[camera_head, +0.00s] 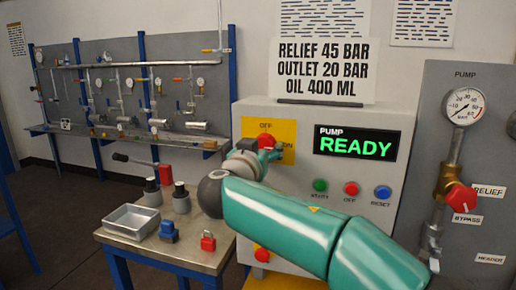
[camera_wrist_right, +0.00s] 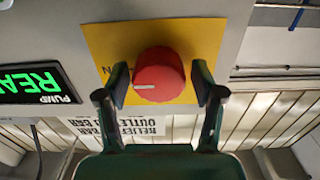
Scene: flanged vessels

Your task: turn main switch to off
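The main switch is a red round knob on a yellow plate, on the front of the grey pump cabinet. In the head view the knob (camera_head: 265,140) sits between the OFF label above and the ON label at its right, partly hidden by my right gripper (camera_head: 256,150). In the right wrist view the knob (camera_wrist_right: 158,76) stands between the two fingertips of my right gripper (camera_wrist_right: 160,84). The fingers are open, with a small gap on each side. The knob's white mark points left there, toward the partly hidden ON label. My left gripper is not in view.
The display (camera_head: 357,144) reads PUMP READY. Green (camera_head: 320,185), red (camera_head: 351,188) and blue (camera_head: 383,192) buttons sit below it. A small table (camera_head: 190,255) at left bears a metal tray (camera_head: 132,221), a red padlock (camera_head: 208,241) and other parts. A gauge panel (camera_head: 485,150) stands at right.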

